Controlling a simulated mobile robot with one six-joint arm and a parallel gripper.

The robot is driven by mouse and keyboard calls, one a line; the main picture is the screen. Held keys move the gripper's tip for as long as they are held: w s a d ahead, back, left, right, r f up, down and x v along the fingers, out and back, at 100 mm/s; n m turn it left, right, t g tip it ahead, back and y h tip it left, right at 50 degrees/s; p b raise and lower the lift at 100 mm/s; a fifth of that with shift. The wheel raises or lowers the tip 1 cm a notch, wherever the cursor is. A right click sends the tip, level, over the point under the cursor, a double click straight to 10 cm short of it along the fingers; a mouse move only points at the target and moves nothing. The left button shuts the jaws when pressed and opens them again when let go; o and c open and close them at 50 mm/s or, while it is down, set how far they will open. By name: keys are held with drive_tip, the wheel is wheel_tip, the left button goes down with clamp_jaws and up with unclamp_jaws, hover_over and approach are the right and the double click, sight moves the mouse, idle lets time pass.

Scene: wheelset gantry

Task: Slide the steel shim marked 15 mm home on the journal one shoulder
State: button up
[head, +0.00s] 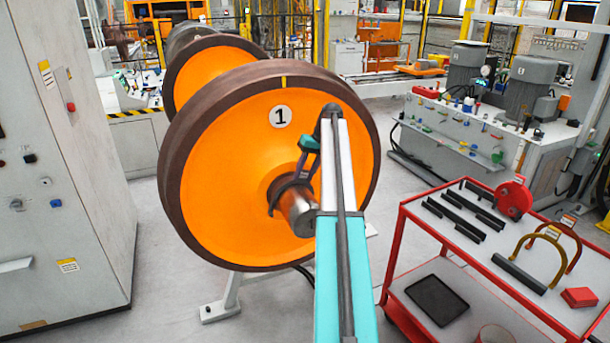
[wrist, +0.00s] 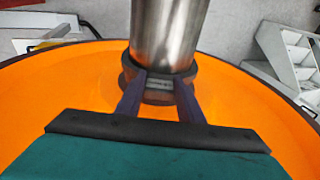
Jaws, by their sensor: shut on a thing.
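The orange wheel (head: 225,160) marked 1 has a bare steel journal (head: 299,212) sticking out from its hub. The journal also shows in the wrist view (wrist: 168,35). A dark curved shim (head: 277,193) sits around the journal near the hub; in the wrist view its grey tab (wrist: 160,84) lies between my fingers. My gripper (head: 297,178) comes from above, its purple fingers shut on the shim. In the wrist view my gripper (wrist: 160,90) points at the journal's base. No thickness mark is legible, and I cannot tell whether the shim touches the shoulder.
A red cart (head: 395,245) stands at the right with dark bars, a red reel (head: 514,198), and brown and yellow arches (head: 545,243). A grey cabinet (head: 65,150) stands close at the left. A pump bench (head: 490,140) is behind the cart. Grey floor is clear between wheel and cart.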

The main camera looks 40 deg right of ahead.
drive_tip(key=shift+w, duration=0.1)
drive_tip(key=o, duration=1.2)
drive_tip(key=shift+r, duration=0.1)
drive_tip(key=p+v, duration=0.5)
drive_tip(key=v, duration=0.8)
drive_tip(key=shift+r, duration=0.3)
drive_tip(key=shift+d, duration=0.15)
